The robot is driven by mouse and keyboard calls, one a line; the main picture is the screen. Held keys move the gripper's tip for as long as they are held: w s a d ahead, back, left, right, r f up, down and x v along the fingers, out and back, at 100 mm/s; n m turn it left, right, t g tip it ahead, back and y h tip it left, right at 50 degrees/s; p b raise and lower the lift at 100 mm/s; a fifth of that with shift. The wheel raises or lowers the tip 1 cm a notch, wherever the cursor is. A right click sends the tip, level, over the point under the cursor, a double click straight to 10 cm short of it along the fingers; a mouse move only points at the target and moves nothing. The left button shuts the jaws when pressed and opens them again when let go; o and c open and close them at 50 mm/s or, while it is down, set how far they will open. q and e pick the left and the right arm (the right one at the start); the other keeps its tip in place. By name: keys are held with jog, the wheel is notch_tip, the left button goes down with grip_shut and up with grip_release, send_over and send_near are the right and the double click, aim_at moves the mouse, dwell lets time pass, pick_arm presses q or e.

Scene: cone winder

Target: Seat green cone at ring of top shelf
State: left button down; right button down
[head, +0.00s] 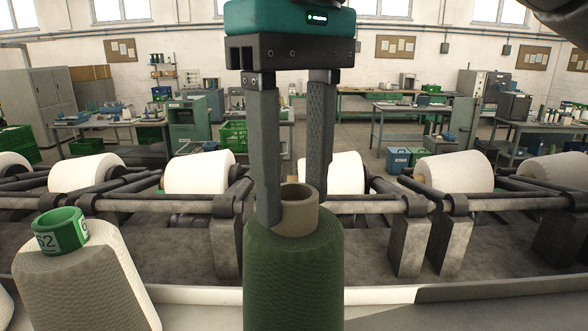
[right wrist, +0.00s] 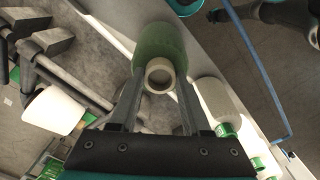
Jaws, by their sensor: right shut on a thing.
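The green cone (head: 292,275) has a bare tan tube end (head: 299,212) on top. It stands about upright at the bottom centre of the head view, its base cut off by the frame edge. My right gripper (head: 293,205) comes down from above and is shut on the tube end, one finger on each side. In the right wrist view the green cone (right wrist: 160,42) shows beyond the fingers of the right gripper (right wrist: 160,82). I cannot tell what is under the cone. No ring of a top shelf can be made out. My left gripper is not in view.
Behind runs a row of winder arms with white packages (head: 200,172). A pale ledge (head: 380,296) crosses the front.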

jog(key=shift+f+b, duration=0.5)
jog(key=shift+f, duration=0.75)
jog(key=shift+c, duration=1.4)
grip_release()
notch_tip(320, 180, up, 9)
jog(key=shift+f+p, duration=0.2)
jog(key=shift+p, duration=0.8)
jog(key=shift+r, duration=0.3)
notch_tip(320, 180, up, 6)
